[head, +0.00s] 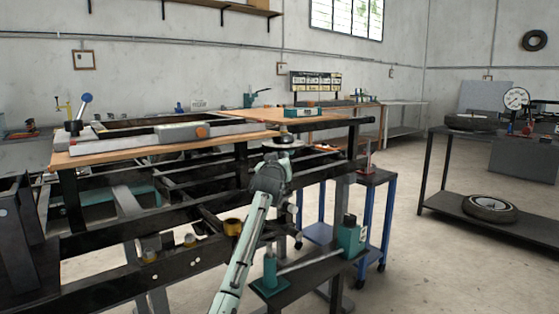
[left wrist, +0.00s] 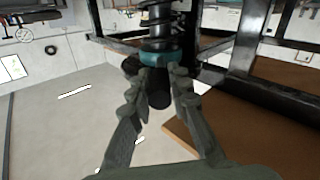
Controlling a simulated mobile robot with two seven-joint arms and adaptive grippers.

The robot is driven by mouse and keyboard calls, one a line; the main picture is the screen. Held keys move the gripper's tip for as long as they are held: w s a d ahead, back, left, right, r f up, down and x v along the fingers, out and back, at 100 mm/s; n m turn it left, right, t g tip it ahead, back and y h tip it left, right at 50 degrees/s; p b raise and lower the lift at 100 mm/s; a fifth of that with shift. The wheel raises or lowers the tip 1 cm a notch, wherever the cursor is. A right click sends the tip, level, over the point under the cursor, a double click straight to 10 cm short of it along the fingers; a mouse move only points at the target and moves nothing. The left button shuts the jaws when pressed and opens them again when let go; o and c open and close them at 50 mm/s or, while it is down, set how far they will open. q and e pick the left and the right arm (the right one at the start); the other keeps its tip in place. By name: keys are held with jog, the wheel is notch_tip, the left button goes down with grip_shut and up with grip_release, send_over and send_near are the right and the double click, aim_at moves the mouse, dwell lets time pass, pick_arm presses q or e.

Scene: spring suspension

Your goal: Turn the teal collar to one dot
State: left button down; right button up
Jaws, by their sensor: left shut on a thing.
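The teal collar (left wrist: 158,58) sits at the lower end of a black coil spring (left wrist: 160,22), with a dark cylinder (left wrist: 159,92) below it. My left gripper (left wrist: 157,68) has its two fingers on either side of the collar and is shut on it. In the head view my left gripper (head: 270,174) is at the frame's near side, and its hand hides the collar. No dot marks can be made out on the collar. My right gripper is in neither view.
A black metal frame (head: 190,255) runs close around my left arm. A wooden board (head: 170,147) lies on top of it at the left. A blue-legged cart (head: 372,179) stands just to the right. Open floor (head: 410,245) lies beyond it, before a dark shelf with a wheel (head: 490,207).

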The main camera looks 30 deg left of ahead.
pick_arm(q)
jog(key=c, duration=1.4)
grip_release()
jog(key=v, duration=1.2)
jog(key=s+d+f+m+g+h, duration=0.1)
jog(key=s+d+f+m+g, duration=0.15)
jog(key=f, duration=0.95)
jog(key=s+d+f+m+g+h, duration=0.1)
jog(key=s+d+f+g+h, duration=0.15)
jog(key=f, duration=1.05)
jog(key=s+d+f+m+g+h, duration=0.15)
jog(key=s+f, duration=0.25)
jog(key=f, duration=0.8)
jog(key=s+d+f+m+g, duration=0.1)
jog(key=s+d+f+g, duration=0.1)
jog(key=s+f, duration=0.7)
jog(key=s+d+f+m+g+h, duration=0.1)
jog(key=s+d+f+g, duration=0.2)
jog(key=s+f, duration=0.6)
jog(key=s+d+f+m+g, duration=0.2)
jog(key=s+f, duration=0.7)
jog(key=s, duration=0.5)
jog(key=shift+s+d+f+g, duration=0.15)
jog(key=shift+d+g, duration=0.1)
jog(key=shift+d, duration=0.4)
